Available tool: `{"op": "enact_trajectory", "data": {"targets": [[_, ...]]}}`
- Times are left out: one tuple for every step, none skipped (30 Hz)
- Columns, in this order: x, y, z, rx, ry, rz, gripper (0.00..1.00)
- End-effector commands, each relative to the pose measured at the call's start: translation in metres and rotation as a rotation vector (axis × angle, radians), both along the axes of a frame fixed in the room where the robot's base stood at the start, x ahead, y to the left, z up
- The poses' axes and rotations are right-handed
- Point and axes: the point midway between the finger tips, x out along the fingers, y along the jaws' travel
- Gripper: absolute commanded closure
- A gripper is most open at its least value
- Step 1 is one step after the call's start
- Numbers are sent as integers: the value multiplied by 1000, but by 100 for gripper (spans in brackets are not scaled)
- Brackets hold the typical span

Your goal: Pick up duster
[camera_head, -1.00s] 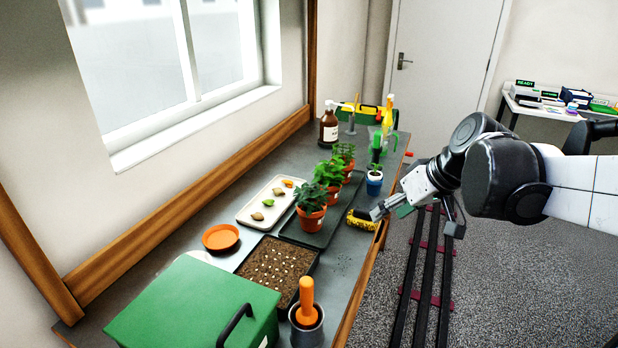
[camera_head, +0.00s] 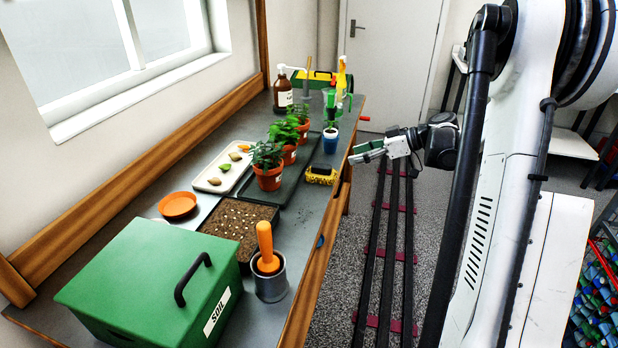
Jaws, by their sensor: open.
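The duster appears to be the small yellow, bristly block with a dark top (camera_head: 321,175). It lies near the front edge of the grey bench, beside the dark plant tray. My gripper (camera_head: 356,153) is open, with its fingers pointing left towards the bench. In the picture it is right of and a little above the duster, with a gap between them. Its fingertips are at the bench's front edge, and nothing shows between them. Its exact height over the bench is unclear.
Potted plants (camera_head: 268,177) stand left of the duster, and a blue-white pot (camera_head: 331,144) stands behind it. A seed tray (camera_head: 240,226), a grey pot with an orange-handled tool (camera_head: 270,282) and a green soil box (camera_head: 150,285) are nearer. Bare bench (camera_head: 308,212) lies in front of the duster.

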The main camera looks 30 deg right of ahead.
Motion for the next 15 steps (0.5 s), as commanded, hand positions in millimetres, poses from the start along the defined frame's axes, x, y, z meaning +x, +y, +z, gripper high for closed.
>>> {"op": "enact_trajectory", "data": {"targets": [[1,-12,-9,3,-27,6,54],[0,-17,-12,3,-44,11,54],[0,-23,-15,4,-63,17,54],[0,-26,-17,5,-75,20,54],[0,-28,-19,5,-83,24,54],[0,-31,-21,5,-94,27,54],[0,-32,-22,5,-100,29,54],[0,-33,-22,5,-104,31,54],[2,-32,-24,6,-107,32,54],[3,-30,-25,5,-109,33,54],[5,-27,-26,6,-109,34,54],[9,-23,-28,5,-109,34,54],[12,-20,-30,4,-109,34,54],[15,-16,-32,4,-109,34,54],[20,-10,-35,5,-108,35,54]]}}
